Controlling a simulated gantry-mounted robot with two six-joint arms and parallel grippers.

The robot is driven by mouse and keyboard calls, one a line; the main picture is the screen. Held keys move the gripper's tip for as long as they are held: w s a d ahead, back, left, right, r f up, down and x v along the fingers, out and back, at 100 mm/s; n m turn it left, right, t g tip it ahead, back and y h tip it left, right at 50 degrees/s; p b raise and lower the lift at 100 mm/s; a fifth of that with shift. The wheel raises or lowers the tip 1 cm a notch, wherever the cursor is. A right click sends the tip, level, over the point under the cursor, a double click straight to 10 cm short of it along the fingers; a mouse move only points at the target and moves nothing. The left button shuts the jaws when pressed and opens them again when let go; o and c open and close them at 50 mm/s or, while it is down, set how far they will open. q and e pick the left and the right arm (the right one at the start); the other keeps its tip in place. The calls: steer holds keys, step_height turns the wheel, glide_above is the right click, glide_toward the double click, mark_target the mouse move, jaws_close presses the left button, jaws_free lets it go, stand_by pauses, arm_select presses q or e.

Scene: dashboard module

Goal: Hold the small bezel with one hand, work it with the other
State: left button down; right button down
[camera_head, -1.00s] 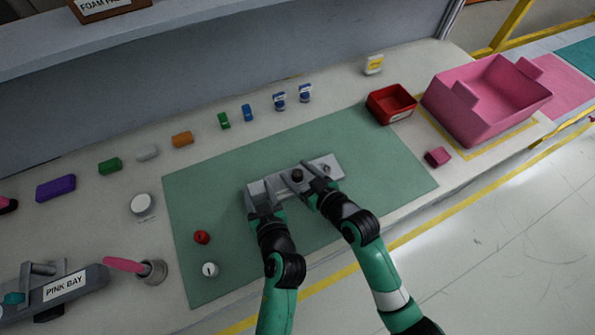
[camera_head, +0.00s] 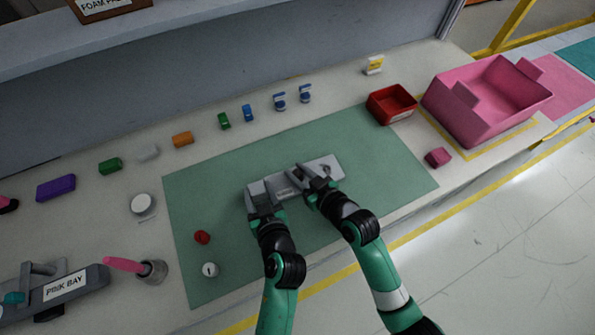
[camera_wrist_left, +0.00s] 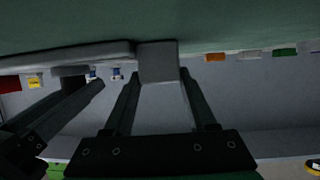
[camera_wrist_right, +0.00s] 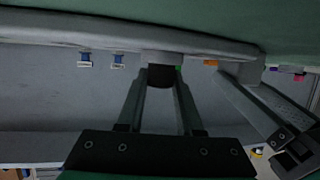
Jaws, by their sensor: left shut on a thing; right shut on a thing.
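The small bezel (camera_head: 330,163) is a light grey bar on the green mat, with a raised block at its left end. My left gripper (camera_head: 262,195) is shut on that block (camera_wrist_left: 158,62), which shows between its fingers in the left wrist view. My right gripper (camera_head: 304,179) is at the bezel's middle. In the right wrist view it is shut on a dark round knob (camera_wrist_right: 160,76) below a small grey part of the bezel. In the head view the fingers hide the knob. A small marking on the bezel's face is too blurred to read.
The green mat (camera_head: 375,150) is mostly clear. A red bin (camera_head: 392,104) and a pink bin (camera_head: 490,105) stand at right. Several small coloured blocks line the back.

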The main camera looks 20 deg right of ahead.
mark_target(297, 173)
steer(key=shift+r, duration=2.95)
arm_select(q)
steer(key=shift+c, duration=0.6)
jaws_free()
